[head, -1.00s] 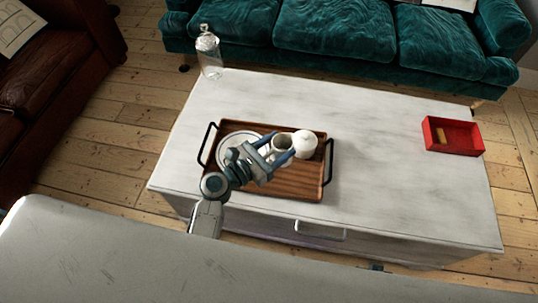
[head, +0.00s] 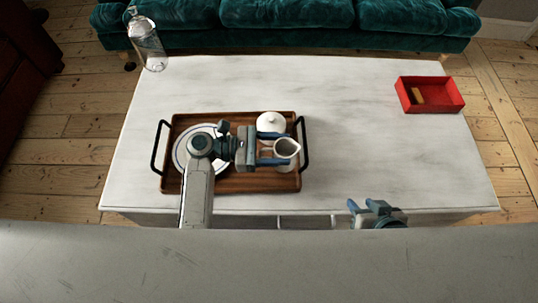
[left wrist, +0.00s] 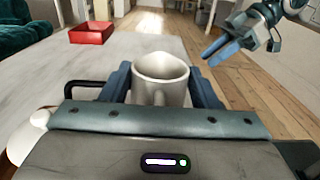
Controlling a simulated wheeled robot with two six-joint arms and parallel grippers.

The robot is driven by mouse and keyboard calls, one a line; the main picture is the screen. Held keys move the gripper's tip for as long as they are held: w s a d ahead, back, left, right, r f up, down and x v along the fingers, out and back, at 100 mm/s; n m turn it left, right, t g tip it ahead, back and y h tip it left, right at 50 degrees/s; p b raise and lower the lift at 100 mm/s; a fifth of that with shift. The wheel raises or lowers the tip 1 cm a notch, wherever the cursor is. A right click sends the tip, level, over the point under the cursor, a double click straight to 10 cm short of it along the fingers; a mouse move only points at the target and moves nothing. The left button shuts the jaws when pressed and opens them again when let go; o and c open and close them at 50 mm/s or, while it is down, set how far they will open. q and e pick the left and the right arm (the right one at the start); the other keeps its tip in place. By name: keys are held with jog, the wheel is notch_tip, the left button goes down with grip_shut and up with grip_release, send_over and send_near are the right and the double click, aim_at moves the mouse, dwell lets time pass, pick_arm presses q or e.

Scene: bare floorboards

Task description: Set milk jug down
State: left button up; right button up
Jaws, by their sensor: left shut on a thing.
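The white milk jug (head: 287,148) is between the fingers of my left gripper (head: 272,150), which is shut on it. In the left wrist view the jug (left wrist: 161,78) stands upright and looks empty inside. In the head view it overlaps the right part of the wooden tray (head: 240,182); I cannot tell whether its base touches the tray. A lidded white sugar bowl (head: 271,122) is just behind it. My right gripper (head: 364,206) is at the table's front edge, open and empty. It also shows in the left wrist view (left wrist: 218,50).
A white plate (head: 190,158) lies on the tray's left, partly under my left arm. Black handles (head: 304,146) rise at the tray's ends. A red box (head: 430,94) and a glass bottle (head: 147,40) stand on the pale table (head: 360,150). The table's middle right is clear.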

pick_arm(q)
jog(key=shift+f+b, duration=0.55)
jog(key=shift+f, duration=1.8)
jog(key=shift+f, duration=0.1)
jog(key=o, duration=1.1)
jog(key=shift+a, duration=0.15)
jog(key=shift+a+p, duration=0.3)
jog(key=shift+a, duration=3.3)
